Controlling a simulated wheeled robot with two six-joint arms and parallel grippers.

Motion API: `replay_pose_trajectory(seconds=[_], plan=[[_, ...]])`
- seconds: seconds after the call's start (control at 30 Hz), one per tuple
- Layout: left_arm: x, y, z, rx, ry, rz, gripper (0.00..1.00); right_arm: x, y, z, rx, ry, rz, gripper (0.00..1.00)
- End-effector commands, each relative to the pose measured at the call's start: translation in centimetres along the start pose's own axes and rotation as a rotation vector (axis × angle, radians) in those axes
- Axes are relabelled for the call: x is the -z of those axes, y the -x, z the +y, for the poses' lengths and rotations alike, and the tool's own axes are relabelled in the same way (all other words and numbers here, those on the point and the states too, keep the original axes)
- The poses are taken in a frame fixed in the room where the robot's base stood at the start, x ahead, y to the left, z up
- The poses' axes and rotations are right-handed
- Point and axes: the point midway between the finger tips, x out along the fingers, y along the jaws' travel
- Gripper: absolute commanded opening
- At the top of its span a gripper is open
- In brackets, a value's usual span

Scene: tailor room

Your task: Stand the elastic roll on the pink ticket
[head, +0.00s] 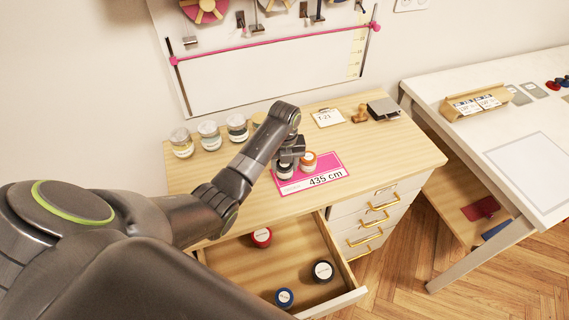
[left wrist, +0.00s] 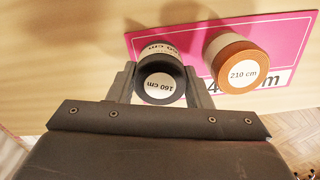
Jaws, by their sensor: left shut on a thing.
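The pink ticket (head: 337,171), marked 435 cm, lies on the wooden dresser top. It also shows in the left wrist view (left wrist: 281,33). My left gripper (left wrist: 160,84) is shut on a black roll (left wrist: 159,82) labelled 160 cm, upright at the ticket's left part. In the head view the gripper (head: 289,158) partly hides this roll (head: 284,171). I cannot tell whether its base touches the ticket. An orange-brown roll (left wrist: 236,60), labelled 210 cm, stands upright on the ticket just right of the black roll, with a small gap. My right gripper is not in view.
The open drawer (head: 300,246) below holds a red roll (head: 261,237), a black roll (head: 322,271) and a blue roll (head: 284,298). Several jars (head: 209,135) line the dresser's back left. A small card (head: 328,117) and a stamp (head: 361,113) lie behind the ticket.

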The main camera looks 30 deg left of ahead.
Motion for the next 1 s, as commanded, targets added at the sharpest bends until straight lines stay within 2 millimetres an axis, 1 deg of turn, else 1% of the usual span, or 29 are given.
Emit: replay_pose_trajectory(seconds=[0.07,0.1,0.13,0.4,0.57,0.67,0.87,0.9,0.93,1.0], plan=[[0.0,-0.3,0.0,-0.001,0.0,0.001,0.23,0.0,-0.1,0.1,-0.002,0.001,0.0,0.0],[0.0,-0.2,0.0,-0.001,0.0,0.001,0.5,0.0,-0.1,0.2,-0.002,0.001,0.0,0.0],[0.0,-0.2,0.0,-0.001,0.0,0.001,0.54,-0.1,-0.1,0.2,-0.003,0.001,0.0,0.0],[0.0,-0.1,0.0,0.0,0.0,0.0,0.54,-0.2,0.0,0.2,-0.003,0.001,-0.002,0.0],[-0.1,0.8,0.0,0.0,0.0,-0.002,0.54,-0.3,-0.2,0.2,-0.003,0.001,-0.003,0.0],[-0.1,2.2,0.0,0.001,0.0,-0.004,0.54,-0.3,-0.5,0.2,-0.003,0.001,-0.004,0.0],[-0.2,6.8,-0.1,0.003,-0.001,-0.007,0.54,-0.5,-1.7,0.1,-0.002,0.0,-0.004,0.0],[-0.1,7.9,0.0,0.002,-0.001,-0.006,0.54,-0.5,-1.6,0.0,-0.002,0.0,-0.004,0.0],[-0.1,9.2,0.0,0.001,-0.001,-0.004,0.54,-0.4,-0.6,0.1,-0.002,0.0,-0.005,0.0],[-0.1,10.8,0.0,0.0,0.001,-0.002,0.54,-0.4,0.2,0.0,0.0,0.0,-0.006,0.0]])
